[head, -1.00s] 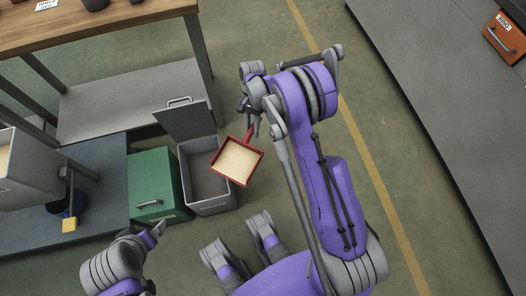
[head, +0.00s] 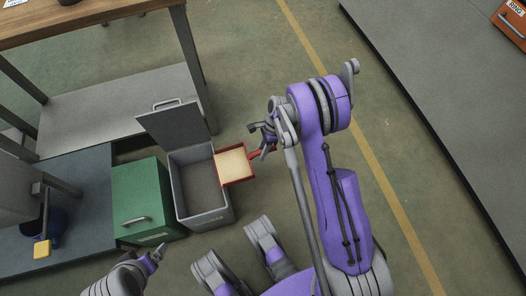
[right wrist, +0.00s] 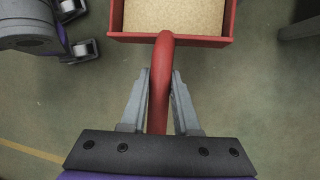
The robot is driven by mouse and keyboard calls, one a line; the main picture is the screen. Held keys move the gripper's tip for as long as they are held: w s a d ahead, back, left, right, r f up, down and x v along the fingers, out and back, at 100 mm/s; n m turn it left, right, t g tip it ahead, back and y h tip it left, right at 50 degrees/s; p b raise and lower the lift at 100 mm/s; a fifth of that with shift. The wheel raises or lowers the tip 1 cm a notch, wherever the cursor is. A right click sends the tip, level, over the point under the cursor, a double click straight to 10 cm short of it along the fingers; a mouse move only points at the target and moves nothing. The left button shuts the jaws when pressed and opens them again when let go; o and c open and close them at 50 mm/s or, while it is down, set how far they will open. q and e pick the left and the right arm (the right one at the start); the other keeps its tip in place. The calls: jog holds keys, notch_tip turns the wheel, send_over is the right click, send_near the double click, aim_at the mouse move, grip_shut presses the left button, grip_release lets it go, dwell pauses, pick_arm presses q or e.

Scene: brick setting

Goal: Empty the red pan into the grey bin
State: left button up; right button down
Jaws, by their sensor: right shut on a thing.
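The red pan (head: 236,182) holds a flat layer of pale tan grainy material, which also shows in the right wrist view (right wrist: 174,17). My right gripper (head: 268,140) is shut on the pan's red handle (right wrist: 160,85). The pan looks about level, its left edge at the right rim of the grey bin in the head view. The grey bin (head: 187,220) stands on the floor with its lid (head: 172,126) raised, and its inside looks empty. My left gripper (head: 156,254) is low at the left, away from the pan; its jaws are too small to read.
A green bin (head: 140,192) with a closed lid stands against the grey bin's left side. A wooden-topped table (head: 70,32) with a grey lower shelf is behind. A blue bucket (head: 30,222) and yellow block (head: 42,250) are at the left.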

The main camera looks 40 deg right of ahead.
aim_at(255, 153)
jog(key=shift+w+a+r+h, duration=0.2)
jog(key=shift+a+r+h, duration=0.2)
jog(key=shift+a+r, duration=0.2)
jog(key=shift+w+a+r+h, duration=0.15)
jog(key=shift+a+r+h, duration=0.3)
jog(key=shift+r, duration=0.2)
jog(key=shift+g+h, duration=0.5)
jog(key=shift+h, duration=0.35)
jog(key=shift+w+a+r+p, duration=0.25)
jog(key=shift+a+r+p, duration=0.5)
jog(key=shift+a, duration=0.1)
jog(key=shift+w+a+r+p, duration=0.25)
jog(key=shift+a+r+p, duration=0.5)
jog(key=shift+a, duration=0.05)
jog(key=shift+g+h, duration=0.3)
jog(key=shift+h, duration=0.6)
jog(key=a+r+p, duration=0.1)
jog(key=w+a+r+p, duration=0.1)
jog(key=a, duration=0.1)
jog(key=shift+a+r, duration=0.15)
jog(key=shift+w+a, duration=0.1)
jog(key=r+y, duration=0.1)
jog(key=y, duration=0.1)
jog(key=a+r+t+y, duration=0.1)
jog(key=r+y, duration=0.2)
jog(key=shift+w+a+t+y+p, duration=0.3)
jog(key=shift+a+t, duration=0.05)
jog(key=shift+t, duration=0.05)
